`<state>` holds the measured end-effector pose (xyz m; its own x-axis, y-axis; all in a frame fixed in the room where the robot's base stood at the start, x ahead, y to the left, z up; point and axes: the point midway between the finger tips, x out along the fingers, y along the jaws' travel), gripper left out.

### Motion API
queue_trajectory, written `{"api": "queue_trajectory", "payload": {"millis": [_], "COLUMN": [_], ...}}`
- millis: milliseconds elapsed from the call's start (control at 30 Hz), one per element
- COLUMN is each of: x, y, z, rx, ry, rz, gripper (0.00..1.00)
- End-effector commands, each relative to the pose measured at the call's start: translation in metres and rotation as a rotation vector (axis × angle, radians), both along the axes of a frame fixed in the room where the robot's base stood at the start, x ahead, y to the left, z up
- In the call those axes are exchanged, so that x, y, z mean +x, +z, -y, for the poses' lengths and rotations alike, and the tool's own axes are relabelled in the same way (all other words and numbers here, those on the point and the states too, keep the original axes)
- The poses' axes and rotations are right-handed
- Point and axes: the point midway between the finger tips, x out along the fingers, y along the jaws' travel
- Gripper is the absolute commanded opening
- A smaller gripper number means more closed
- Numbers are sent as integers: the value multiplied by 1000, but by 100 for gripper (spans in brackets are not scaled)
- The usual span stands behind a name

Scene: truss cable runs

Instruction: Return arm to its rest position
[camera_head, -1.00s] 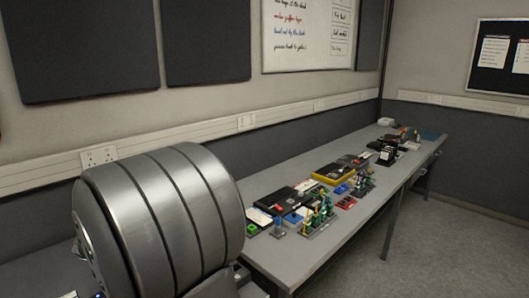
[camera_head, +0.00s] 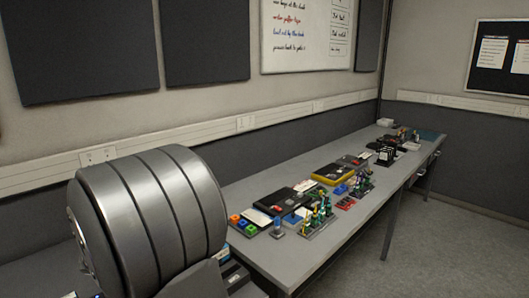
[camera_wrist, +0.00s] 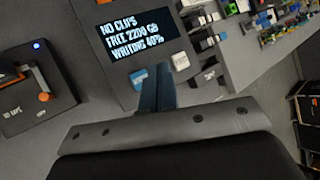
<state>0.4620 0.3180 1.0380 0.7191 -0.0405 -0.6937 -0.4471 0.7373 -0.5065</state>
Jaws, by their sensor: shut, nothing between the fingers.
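My gripper (camera_wrist: 155,88) shows in the wrist view, its two dark fingers together and empty. It points at a dark grey device with a screen (camera_wrist: 138,33) that reads "NO CLIPS, FREE 2200 GB, WRITING 40%". The fingertips overlap the device's lower edge in the picture; I cannot tell how far above it they are. In the head view a large ribbed metal part of my arm fills the lower left, and the gripper does not show there.
A dark box with an orange-knobbed lever (camera_wrist: 39,92) lies left in the wrist view. In the head view a long grey bench (camera_head: 275,255) carries black cases, a yellow-edged case (camera_head: 332,174) and racks of coloured connectors (camera_head: 317,222). The floor at right is clear.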

Motion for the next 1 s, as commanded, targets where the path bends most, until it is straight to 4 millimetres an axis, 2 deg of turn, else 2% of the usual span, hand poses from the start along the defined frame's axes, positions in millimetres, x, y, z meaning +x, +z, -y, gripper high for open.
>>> {"api": "queue_trajectory", "payload": {"millis": [167,500,1000], "x": [0,18,21], "y": [37,48,68], "z": [0,17,18], "rx": [3,213,480], "ry": [-1,-416,-974], "rz": [0,-117,-337], "gripper": [0,0,0]}}
